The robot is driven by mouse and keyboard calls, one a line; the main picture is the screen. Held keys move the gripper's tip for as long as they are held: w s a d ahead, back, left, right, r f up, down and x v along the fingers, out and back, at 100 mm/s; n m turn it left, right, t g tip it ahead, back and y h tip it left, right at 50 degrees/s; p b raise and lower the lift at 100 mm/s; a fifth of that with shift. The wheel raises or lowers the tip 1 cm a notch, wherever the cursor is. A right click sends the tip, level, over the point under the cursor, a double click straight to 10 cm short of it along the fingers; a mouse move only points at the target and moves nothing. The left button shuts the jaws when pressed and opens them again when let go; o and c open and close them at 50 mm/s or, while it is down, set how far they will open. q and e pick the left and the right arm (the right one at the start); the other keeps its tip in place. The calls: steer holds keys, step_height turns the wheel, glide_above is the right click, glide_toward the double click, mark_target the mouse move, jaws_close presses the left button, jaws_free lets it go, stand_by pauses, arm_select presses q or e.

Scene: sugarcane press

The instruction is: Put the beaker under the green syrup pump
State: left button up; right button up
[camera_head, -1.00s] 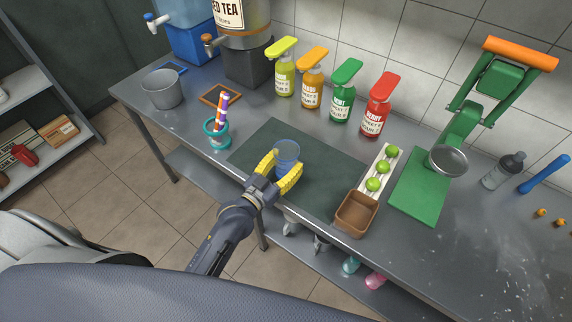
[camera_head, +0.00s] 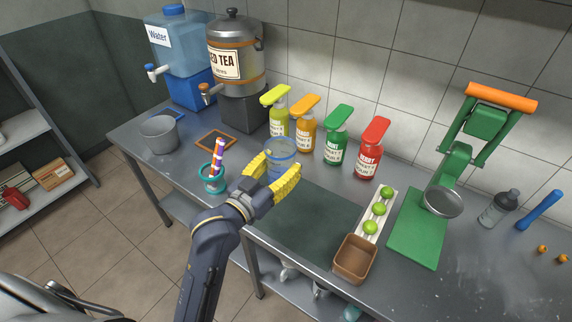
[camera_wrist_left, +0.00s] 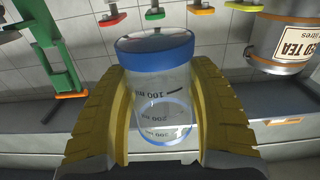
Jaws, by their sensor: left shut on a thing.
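A clear beaker with blue rims (camera_head: 282,147) is held between the yellow fingers of my left gripper (camera_head: 272,172), raised above the dark mat. In the left wrist view the beaker (camera_wrist_left: 158,88) fills the space between the fingers (camera_wrist_left: 158,115), with its volume markings showing. The green syrup pump (camera_head: 335,142) stands in the row at the back, to the right of the beaker; the beaker is apart from it. In the left wrist view, the green pump head (camera_wrist_left: 154,14) shows above the beaker. My right gripper is not in view.
Yellow (camera_head: 277,112), orange (camera_head: 304,130) and red (camera_head: 371,150) pumps flank the green one. A teal cup with straws (camera_head: 212,180) stands left of my gripper. A lime tray (camera_head: 364,222), brown box (camera_head: 355,260) and green press (camera_head: 418,232) lie right. The mat (camera_head: 310,222) is clear.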

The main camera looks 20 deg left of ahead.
mark_target(267, 160)
arm_select(q)
steer(key=shift+r, duration=0.6)
steer(key=shift+w+a+r+n+y, duration=0.15)
steer(key=shift+a+r+n+y, duration=0.25)
steer(key=shift+a+r+y, duration=0.3)
steer(key=shift+s+a+f+n+t+y, duration=0.15)
steer(key=shift+s+a+n+t+y, duration=0.05)
steer(key=shift+s+a+n+y, duration=0.2)
steer(key=shift+s+a+f+n+t+y, duration=0.1)
steer(key=shift+s+a+n+t+y, duration=0.15)
steer(key=shift+a+y, duration=0.2)
steer(key=s+a+f+n+y, duration=0.1)
steer(key=s+a+f+y, duration=0.1)
steer(key=s+f, duration=0.4)
steer(key=shift+f+n+y, duration=0.35)
steer(key=shift+f, duration=0.55)
